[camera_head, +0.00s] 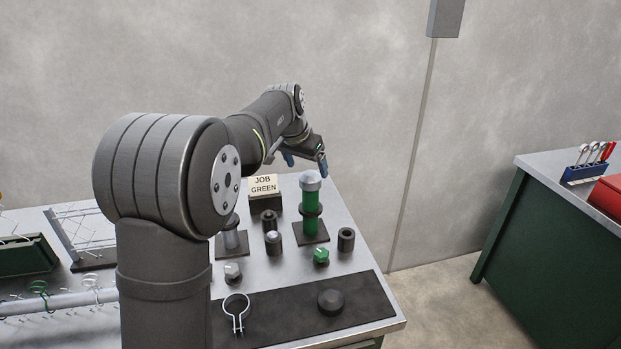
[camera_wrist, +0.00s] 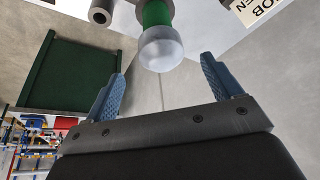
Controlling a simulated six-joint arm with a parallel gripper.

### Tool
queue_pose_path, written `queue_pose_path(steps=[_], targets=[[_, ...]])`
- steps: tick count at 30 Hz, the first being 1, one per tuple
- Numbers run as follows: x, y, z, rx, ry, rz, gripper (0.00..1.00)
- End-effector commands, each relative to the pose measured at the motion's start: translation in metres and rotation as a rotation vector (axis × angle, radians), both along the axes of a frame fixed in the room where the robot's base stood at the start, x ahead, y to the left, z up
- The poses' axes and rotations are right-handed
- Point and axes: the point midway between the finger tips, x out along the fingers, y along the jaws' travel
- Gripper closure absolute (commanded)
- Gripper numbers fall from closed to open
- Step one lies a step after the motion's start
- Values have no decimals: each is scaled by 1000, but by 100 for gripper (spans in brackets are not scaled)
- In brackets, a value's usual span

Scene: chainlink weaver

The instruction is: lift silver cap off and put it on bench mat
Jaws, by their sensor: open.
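The silver cap (camera_head: 310,180) sits on top of an upright green cylinder (camera_head: 310,218) on a dark square base. In the wrist view the cap (camera_wrist: 161,50) appears between and just beyond my fingertips, with the green cylinder (camera_wrist: 156,13) behind it. My gripper (camera_head: 306,163) is open and empty, just above the cap; it also shows in the wrist view (camera_wrist: 162,70), with a blue finger to each side. I see no contact with the cap. The dark bench mat (camera_head: 280,309) lies along the bench's front edge.
A metal ring clamp (camera_head: 237,312) and a dark round knob (camera_head: 331,302) lie on the mat, with bare room between them. Around the post stand a "JOB GREEN" card (camera_head: 264,185), a green-topped knob (camera_head: 321,256) and dark cylinders (camera_head: 346,239). A grey post (camera_head: 235,240) stands left.

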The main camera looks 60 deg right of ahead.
Motion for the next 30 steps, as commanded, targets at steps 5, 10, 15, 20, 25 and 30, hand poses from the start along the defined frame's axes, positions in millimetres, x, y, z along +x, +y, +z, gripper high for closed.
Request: queue_pose_path(steps=[5,10,15,20,25,30], targets=[[0,-8,-18,4,2,-1,16],[1,-18,-41,3,1,0,16],[1,-21,-47,1,0,0,16],[1,-21,-46,1,0,0,28],[1,-21,-46,1,0,0,62],[1,-21,-46,1,0,0,65]])
